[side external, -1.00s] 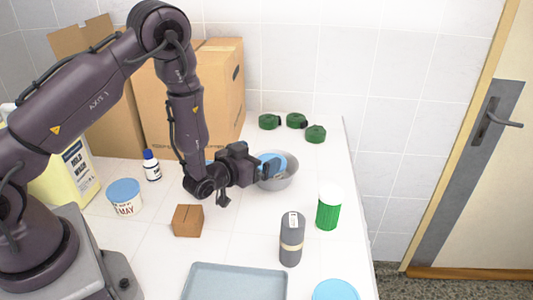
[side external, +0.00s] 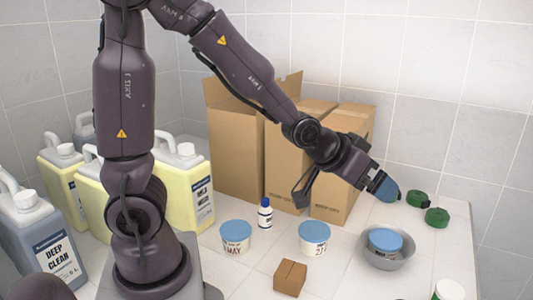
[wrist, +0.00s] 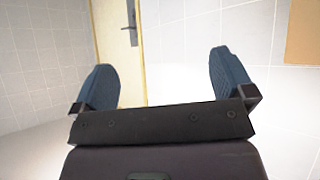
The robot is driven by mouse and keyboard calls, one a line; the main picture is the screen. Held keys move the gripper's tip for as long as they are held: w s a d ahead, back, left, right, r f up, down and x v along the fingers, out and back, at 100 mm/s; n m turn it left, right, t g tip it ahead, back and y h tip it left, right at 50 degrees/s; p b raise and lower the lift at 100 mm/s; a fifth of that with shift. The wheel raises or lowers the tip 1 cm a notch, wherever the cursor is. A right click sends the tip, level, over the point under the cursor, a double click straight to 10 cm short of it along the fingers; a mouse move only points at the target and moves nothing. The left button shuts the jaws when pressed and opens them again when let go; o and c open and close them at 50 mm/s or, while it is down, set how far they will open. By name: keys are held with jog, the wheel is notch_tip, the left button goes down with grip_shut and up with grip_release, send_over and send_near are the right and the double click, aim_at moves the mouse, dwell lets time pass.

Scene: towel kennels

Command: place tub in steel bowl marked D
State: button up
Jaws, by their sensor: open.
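A blue-lidded tub (side external: 386,239) sits inside the grey steel bowl (side external: 389,263) at the right of the side view. No letter on the bowl can be read. My gripper (side external: 388,189) is above and behind the bowl, clear of the tub in it. In the wrist view my gripper (wrist: 165,85) has its two blue fingers wide apart with nothing between them. Two more blue-lidded white tubs stand on the table: one marked MAY (side external: 236,238) and another with partly readable marking (side external: 314,238).
A small brown box (side external: 290,277) and a blue-capped bottle (side external: 265,213) stand near the tubs. Cardboard boxes (side external: 340,160) are at the back, green rolls (side external: 436,217) at the right, and yellow jugs (side external: 190,185) at the left. A green-and-white container (side external: 448,290) is at the front edge.

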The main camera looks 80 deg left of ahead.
jog(key=s+r+g, duration=0.2)
jog(key=s+r, duration=0.1)
jog(key=s, duration=0.6)
jog(key=s+r+m+g, duration=0.1)
jog(key=s+r, duration=0.3)
jog(key=s, duration=0.6)
jog(key=shift+d+r+m+g, duration=0.15)
jog(key=shift+d+m+g, duration=0.15)
jog(key=shift+g, duration=0.6)
